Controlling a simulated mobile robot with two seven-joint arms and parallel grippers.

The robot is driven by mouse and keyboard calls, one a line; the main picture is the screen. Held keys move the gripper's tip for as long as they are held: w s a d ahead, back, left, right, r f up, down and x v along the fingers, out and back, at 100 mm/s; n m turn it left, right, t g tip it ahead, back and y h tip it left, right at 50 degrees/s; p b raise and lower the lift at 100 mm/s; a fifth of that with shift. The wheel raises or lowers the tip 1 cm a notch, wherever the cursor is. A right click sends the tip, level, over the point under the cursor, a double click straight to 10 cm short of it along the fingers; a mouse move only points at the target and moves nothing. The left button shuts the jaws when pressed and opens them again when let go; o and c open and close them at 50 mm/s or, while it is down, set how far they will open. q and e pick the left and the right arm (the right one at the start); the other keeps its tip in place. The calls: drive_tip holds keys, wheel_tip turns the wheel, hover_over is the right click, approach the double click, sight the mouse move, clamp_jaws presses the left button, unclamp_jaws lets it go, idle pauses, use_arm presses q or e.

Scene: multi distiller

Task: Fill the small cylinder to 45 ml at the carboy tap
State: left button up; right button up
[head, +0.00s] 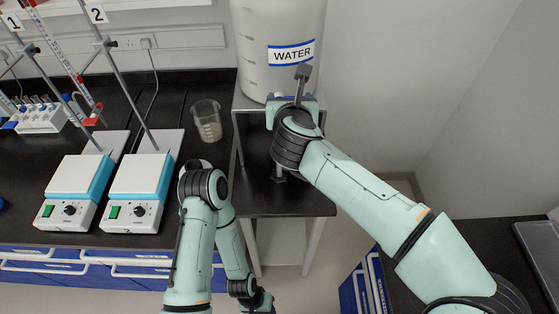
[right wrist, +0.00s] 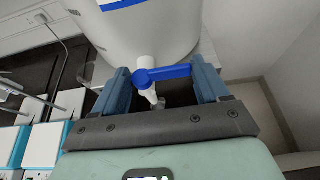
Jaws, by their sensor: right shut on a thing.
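The carboy (head: 265,40) is a large white vessel labelled WATER, standing on a raised frame. Its tap has a blue handle (right wrist: 165,74) and a white spout (right wrist: 152,97) pointing down, seen in the right wrist view. My right gripper (head: 290,99) is at the carboy's base, and its blue fingers (right wrist: 163,84) close on the two ends of the handle, which lies crosswise. In the head view my gripper and arm hide the tap.
Two hotplate stirrers (head: 140,190) with stands are on the dark bench at left. A glass beaker (head: 207,122) stands near the bench's right end. The frame's lower dark shelf (head: 285,203) is under the carboy. Another dark counter (head: 475,255) is at lower right.

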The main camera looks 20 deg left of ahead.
drive_tip(key=o, duration=1)
use_arm(q)
drive_tip(key=shift+s+f+b, duration=0.25)
drive_tip(key=shift+f+b, duration=0.15)
drive_tip(key=shift+f, duration=0.1)
drive_tip(key=shift+s+f+b, duration=0.2)
drive_tip(key=shift+f+b, duration=0.2)
drive_tip(key=shift+f, duration=0.05)
use_arm(e)
drive_tip(key=v, duration=1.3)
drive_tip(key=shift+s+d, duration=0.15)
use_arm(q)
drive_tip(key=shift+s, duration=0.1)
